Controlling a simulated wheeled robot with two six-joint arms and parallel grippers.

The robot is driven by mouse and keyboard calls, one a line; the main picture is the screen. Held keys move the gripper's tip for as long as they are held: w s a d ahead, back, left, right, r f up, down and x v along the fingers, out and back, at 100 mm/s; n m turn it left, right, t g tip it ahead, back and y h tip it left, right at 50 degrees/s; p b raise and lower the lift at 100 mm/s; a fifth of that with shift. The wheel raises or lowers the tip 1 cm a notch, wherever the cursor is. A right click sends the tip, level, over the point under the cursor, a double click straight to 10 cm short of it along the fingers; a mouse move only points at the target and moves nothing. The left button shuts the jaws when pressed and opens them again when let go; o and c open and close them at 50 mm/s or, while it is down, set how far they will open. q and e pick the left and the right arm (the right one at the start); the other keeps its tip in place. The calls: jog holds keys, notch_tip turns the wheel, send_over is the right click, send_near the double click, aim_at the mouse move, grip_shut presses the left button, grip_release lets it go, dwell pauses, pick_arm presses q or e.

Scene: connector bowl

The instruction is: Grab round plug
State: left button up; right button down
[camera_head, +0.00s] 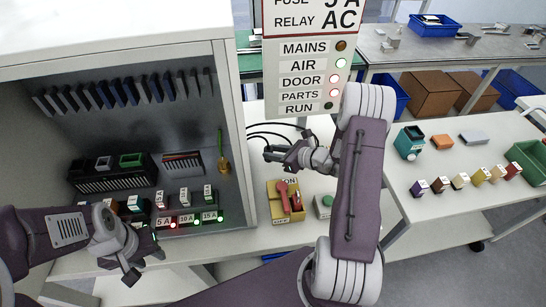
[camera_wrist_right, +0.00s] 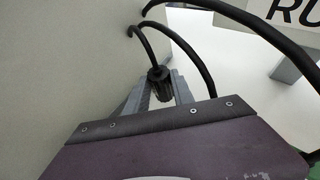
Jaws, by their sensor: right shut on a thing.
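The round plug (camera_wrist_right: 158,86) is a black cylindrical plug on the end of a black cable, seen in the right wrist view. It sits between the two grey fingers of my right gripper (camera_wrist_right: 157,92), which is shut on it. In the head view my right gripper (camera_head: 274,153) is beside the right side of the cabinet, and the plug is too small to make out there. My left gripper (camera_head: 131,275) is at the lower left, in front of the cabinet, away from the plug. Whether its fingers are open or shut is unclear.
Black cables (camera_head: 268,134) run from the cabinet side beside my right gripper. The open cabinet (camera_head: 235,150) holds fuses and lit modules. A yellow switch box (camera_head: 287,214) with a red lever stands close below. A sign panel (camera_head: 306,75) rises behind. Small blocks line the right table (camera_head: 424,216).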

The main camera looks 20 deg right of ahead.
jog(key=r+v, duration=0.1)
jog(key=v, duration=1.3)
jog(key=shift+w+a+r+p, duration=0.2)
jog(key=shift+a+r+p, duration=0.15)
jog(key=shift+r, duration=0.1)
